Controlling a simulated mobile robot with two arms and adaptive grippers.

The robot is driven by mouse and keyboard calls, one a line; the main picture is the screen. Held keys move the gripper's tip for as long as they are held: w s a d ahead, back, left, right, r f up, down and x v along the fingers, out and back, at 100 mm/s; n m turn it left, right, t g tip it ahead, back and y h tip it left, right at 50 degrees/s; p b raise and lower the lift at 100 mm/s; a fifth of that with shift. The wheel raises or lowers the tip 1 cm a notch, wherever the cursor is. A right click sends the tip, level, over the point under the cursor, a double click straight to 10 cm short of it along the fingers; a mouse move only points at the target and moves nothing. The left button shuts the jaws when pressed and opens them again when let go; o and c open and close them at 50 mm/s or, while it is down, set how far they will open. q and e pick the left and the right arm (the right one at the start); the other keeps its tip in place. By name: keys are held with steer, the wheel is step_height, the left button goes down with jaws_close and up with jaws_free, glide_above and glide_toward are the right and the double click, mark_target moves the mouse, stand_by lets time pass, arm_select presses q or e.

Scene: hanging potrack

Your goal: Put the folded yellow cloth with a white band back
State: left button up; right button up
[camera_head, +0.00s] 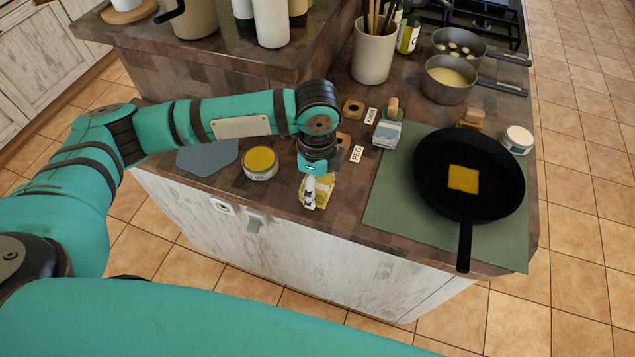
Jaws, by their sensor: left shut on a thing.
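The folded yellow cloth (326,188) is in my left gripper (314,192), above the front edge of the wooden counter. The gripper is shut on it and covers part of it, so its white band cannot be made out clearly. I cannot tell whether the cloth touches the counter. My right gripper is not in view.
A black pan (490,195) with a yellow-orange square in it sits on a green mat (390,215) to the right. A round yellow tin (260,163) stands left of the gripper. Folded blue-white cloth (387,134) and PEG (356,154) and KNOB (371,116) labels lie behind.

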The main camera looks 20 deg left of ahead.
mark_target(317, 189)
arm_select(q)
steer(key=shift+w+a, duration=0.1)
steer(key=shift+w, duration=0.25)
steer(key=f, duration=0.1)
steer(key=f+p, duration=0.1)
steer(key=f, duration=0.1)
steer(key=shift+w+a+f, duration=0.1)
steer(key=shift+w+f, duration=0.1)
steer(key=shift+w, duration=0.2)
steer(key=shift+f, duration=0.15)
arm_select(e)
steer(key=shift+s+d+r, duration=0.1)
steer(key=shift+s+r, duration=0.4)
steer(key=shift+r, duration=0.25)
arm_select(q)
steer(key=o, duration=0.6)
steer(key=shift+f, duration=0.15)
steer(key=o, duration=0.5)
steer(key=shift+c, duration=0.2)
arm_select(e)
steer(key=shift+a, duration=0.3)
arm_select(q)
step_height(317, 189, up, 12)
steer(key=shift+r+b, duration=0.2)
steer(key=shift+b, duration=0.45)
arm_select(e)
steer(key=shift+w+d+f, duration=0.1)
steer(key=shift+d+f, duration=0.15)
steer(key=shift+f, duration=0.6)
